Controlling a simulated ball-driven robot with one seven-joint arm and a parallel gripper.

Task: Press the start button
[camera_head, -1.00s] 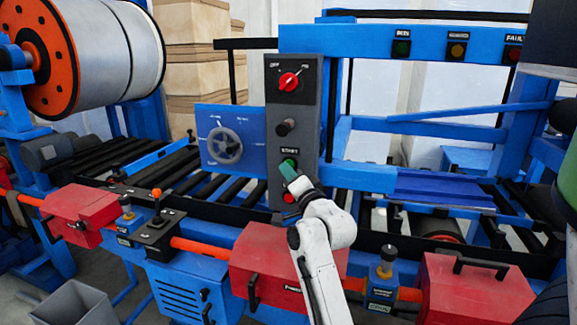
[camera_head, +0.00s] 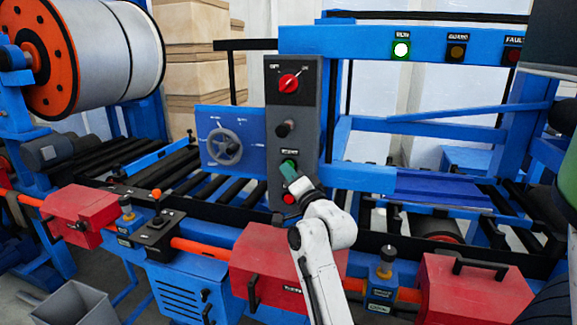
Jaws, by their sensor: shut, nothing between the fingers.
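The green start button (camera_head: 289,162) sits on the dark grey control panel (camera_head: 284,225), low on its face, under a black knob. My gripper (camera_head: 292,173) is shut, with its tip at or just in front of the lower edge of the green button. The tip partly covers the button, so I cannot tell whether they touch. A red button (camera_head: 289,198) sits just below. The run lamp (camera_head: 401,50) on the upper blue beam is lit bright white-green.
A red selector switch (camera_head: 289,83) and a black knob (camera_head: 284,128) are higher on the panel. A handwheel (camera_head: 225,146) stands to the left. Red boxes (camera_head: 275,265) and an orange rail (camera_head: 200,248) run along the front. The guard lamp (camera_head: 456,53) is dim.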

